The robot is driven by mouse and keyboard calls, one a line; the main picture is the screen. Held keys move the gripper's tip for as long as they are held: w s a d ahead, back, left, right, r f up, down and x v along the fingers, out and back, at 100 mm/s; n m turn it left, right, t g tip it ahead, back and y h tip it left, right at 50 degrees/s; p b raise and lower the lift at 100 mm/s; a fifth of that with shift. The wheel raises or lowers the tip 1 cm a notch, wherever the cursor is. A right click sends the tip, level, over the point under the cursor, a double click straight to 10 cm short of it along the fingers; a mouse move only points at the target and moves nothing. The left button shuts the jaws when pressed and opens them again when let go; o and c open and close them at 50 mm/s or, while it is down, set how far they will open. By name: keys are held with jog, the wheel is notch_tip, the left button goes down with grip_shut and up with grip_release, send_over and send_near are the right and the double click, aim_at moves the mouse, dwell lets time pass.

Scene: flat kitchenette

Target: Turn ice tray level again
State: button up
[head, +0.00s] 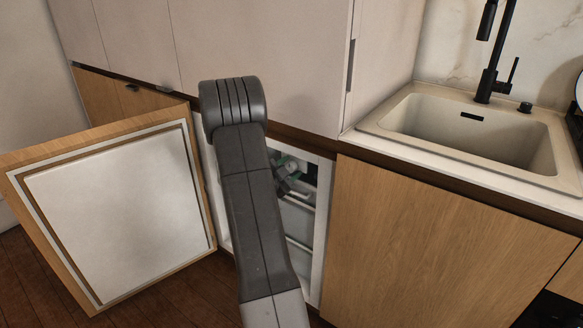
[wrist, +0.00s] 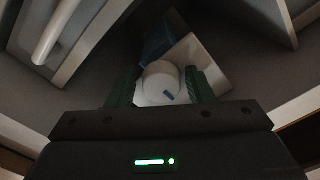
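A white round knob (wrist: 162,78) with a short blue mark sits between the green fingers of my gripper (wrist: 163,86) in the wrist view. The fingers flank it closely on both sides and look shut on it. The blue mark is tilted. Behind the knob is a dark blue piece (wrist: 158,42), likely part of the ice tray, beside a pale panel (wrist: 203,62). In the head view my gripper (head: 290,166) reaches into the open fridge compartment (head: 298,222). My arm hides much of the inside, and the tray cannot be made out there.
The fridge door (head: 120,215) stands open on the left. A wooden cabinet front (head: 430,235) is close on the right, below the counter with the sink (head: 470,130). Pale cupboard fronts (head: 285,60) stand above. A white rail (wrist: 62,30) runs at the wrist view's upper left.

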jog(key=shift+o, duration=0.3)
jog(key=shift+r, duration=0.1)
jog(key=shift+s+a, duration=0.25)
jog(key=p+v, duration=0.1)
jog(key=v, duration=1.2)
jog(key=b+x, duration=0.1)
jog(key=x, duration=1.3)
jog(key=shift+s, duration=0.1)
